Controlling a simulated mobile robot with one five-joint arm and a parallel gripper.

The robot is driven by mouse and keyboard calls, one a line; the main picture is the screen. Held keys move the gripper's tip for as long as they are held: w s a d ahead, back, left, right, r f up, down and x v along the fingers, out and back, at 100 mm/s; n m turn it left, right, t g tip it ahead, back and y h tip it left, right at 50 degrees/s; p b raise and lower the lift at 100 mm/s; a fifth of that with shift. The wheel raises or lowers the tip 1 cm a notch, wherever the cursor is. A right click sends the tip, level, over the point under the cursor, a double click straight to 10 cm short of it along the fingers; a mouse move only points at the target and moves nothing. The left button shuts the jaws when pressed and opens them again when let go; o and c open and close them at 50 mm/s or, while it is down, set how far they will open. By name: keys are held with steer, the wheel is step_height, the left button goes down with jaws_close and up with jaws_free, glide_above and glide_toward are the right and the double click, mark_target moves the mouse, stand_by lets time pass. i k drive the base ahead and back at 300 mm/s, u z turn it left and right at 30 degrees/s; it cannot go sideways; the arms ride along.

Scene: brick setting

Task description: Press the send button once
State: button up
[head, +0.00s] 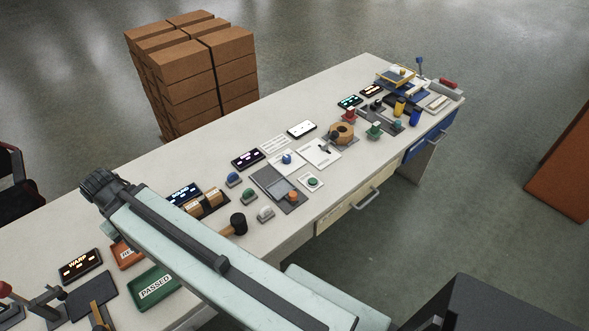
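No label reading "send" is legible, so I cannot tell for sure which control is the send button. A round green button (313,182) sits on a small white plate near the table's front edge, right of the middle. A blue knob (287,158) stands on a white plate behind and left of it. Farther right are a red control (348,115) and a green control (374,129) on grey bases. My pale green arm link crosses the lower left of the table, its dark joint over the far-left edge. My gripper is not seen.
The long white table (225,160) also holds a grey panel with a screen (278,188), domed lamps, a black-headed mallet (238,223), an orange ring-shaped part (341,133) and a green "PASSED" tray (155,288). Stacked brown boxes (190,75) stand behind.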

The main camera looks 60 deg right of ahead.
mark_target(312, 182)
steer(key=z, duration=0.4)
steer(key=k, duration=1.25)
steer(key=z, duration=0.55)
steer(key=i, duration=1)
steer(key=z, duration=0.6)
